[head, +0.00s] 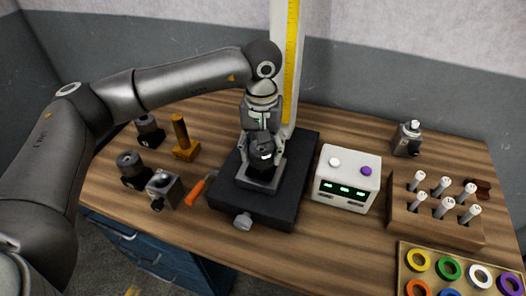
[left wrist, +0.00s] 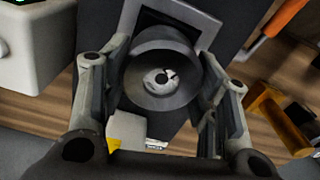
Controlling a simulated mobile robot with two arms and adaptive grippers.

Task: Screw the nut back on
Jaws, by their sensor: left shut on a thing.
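A dark round nut (head: 264,154) sits upright at the square grey fixture (head: 255,184) on the black base. My left gripper (head: 262,143) points down over it, with its fingers shut on its sides. In the left wrist view the nut (left wrist: 133,83) shows from above as a dark ring between the fingers of my left gripper (left wrist: 160,85). A pale metal piece (left wrist: 160,79) shows in its middle. The thread below the nut is hidden, so I cannot tell how far it is engaged. My right gripper is not in view.
A tall post with a yellow scale (head: 292,60) rises behind the fixture. A white box with displays (head: 346,178) stands to the right. Dark holders, a brass-coloured stand (head: 184,140) and an orange-handled tool (head: 195,192) are to the left. A wooden rack (head: 400,222) and ring tray are far right.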

